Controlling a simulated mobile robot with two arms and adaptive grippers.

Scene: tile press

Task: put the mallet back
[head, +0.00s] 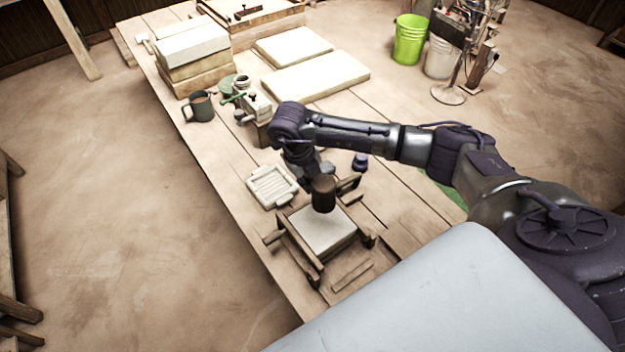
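The mallet (323,194) has a dark brown, barrel-shaped head, which shows just below my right gripper (312,170). Its handle is hidden by the gripper. My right gripper appears shut on the mallet, with the head over the back edge of a wooden frame (305,262). A pale flat slab (325,232) lies in this frame. I cannot tell whether the mallet head touches the slab or hangs above it. My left gripper is not in view.
Further back stand a dark mug (199,107), a clamp-like metal tool (255,103), stacked blocks (192,55) and pale slabs (316,76). A small dark object (361,160) stands behind the frame. Bare planks show at right.

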